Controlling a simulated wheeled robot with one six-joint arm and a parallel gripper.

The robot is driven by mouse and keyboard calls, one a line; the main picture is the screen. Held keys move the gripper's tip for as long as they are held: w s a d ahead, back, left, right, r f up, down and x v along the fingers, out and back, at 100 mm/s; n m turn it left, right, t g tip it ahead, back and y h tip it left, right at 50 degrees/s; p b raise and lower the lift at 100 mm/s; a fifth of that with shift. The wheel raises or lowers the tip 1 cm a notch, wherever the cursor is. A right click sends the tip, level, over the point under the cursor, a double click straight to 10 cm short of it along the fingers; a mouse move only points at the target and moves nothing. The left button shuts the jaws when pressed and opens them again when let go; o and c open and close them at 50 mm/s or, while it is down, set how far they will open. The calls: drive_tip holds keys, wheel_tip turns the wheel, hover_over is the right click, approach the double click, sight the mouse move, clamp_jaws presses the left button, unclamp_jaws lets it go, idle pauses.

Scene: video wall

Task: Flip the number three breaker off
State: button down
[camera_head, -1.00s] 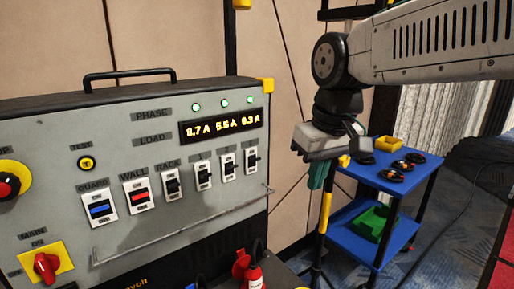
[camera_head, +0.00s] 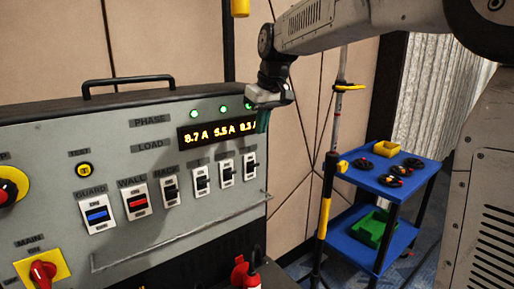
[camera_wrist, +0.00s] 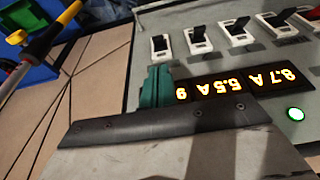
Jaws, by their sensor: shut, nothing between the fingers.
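A grey power panel (camera_head: 60,150) carries a row of rocker breakers. The rightmost breaker (camera_head: 249,168), with a black lever on a white plate, appears to be number three; its small label is hard to read. It also shows in the wrist view as the leftmost breaker (camera_wrist: 160,45). I cannot tell its lever's position for certain. My gripper (camera_head: 263,122) has teal fingers, shut and empty, above and slightly right of that breaker, near the right end of the ammeter display (camera_head: 215,132). In the wrist view the fingertips (camera_wrist: 156,86) are apart from the breaker and partly cover the display's end.
Other breakers sit left of it: two similar black ones, RACK (camera_head: 170,190), red WALL (camera_head: 137,201) and blue GUARD (camera_head: 96,214). A rail (camera_head: 180,238) runs below the row. A blue cart (camera_head: 385,180) and a yellow-black pole (camera_head: 326,195) stand right. A red extinguisher (camera_head: 244,272) is below.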

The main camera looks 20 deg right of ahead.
sight(255, 153)
drive_tip(key=x, duration=0.9)
drive_tip(key=shift+w+f, duration=0.1)
drive_tip(key=shift+f, duration=0.3)
